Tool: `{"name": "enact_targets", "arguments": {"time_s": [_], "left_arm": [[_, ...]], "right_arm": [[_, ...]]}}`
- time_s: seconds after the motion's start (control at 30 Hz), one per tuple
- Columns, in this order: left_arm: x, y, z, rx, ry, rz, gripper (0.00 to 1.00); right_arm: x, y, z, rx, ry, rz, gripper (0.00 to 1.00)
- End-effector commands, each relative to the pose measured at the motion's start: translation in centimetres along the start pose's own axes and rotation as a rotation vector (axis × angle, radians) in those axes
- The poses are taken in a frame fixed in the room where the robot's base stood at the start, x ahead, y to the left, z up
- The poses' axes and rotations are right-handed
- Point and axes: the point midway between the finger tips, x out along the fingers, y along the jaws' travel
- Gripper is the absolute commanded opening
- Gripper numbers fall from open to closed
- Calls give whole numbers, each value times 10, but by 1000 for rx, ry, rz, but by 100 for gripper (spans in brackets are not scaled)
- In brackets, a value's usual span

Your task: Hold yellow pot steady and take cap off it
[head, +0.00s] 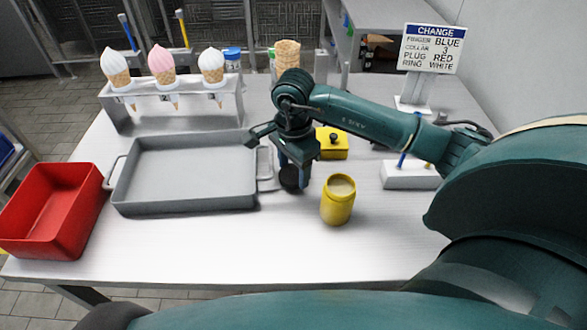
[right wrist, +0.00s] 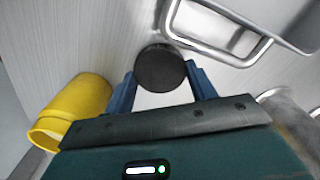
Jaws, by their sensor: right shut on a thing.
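The yellow pot (head: 337,205) stands upright on the table, right of the tray. Its top is uncovered and shows a pale inside. It also shows in the right wrist view (right wrist: 82,100), left of the fingers. My right gripper (head: 294,182) points down just left of the pot, apart from it. Its blue fingers are shut on the round black cap (right wrist: 160,68), which also shows in the head view (head: 288,178). Whether the cap touches the table is hard to tell. My left gripper is not in view, and nothing visible is holding the pot.
A grey tray (head: 185,198) with wire handles lies left of my right gripper, its right handle close to the cap. A red bin (head: 55,212) stands far left. A yellow box (head: 332,148) with a black knob sits behind the pot. The table front is clear.

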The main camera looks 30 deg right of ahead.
Motion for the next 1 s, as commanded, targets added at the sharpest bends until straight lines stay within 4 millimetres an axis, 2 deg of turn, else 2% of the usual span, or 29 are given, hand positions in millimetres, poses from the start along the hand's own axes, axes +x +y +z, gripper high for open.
{"name": "enact_targets", "arguments": {"time_s": [0.1,0.43,0.47,0.5,0.73,1.0], "left_arm": [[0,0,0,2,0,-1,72],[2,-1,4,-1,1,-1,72],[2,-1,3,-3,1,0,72],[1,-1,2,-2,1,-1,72],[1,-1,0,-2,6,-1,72],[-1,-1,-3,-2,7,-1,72]], "right_arm": [[12,0,0,1,-1,1,28],[17,0,0,0,0,0,28],[17,0,0,0,0,0,56],[15,0,0,0,0,0,60],[15,0,0,0,0,0,77],[12,0,0,0,0,0,77]]}}
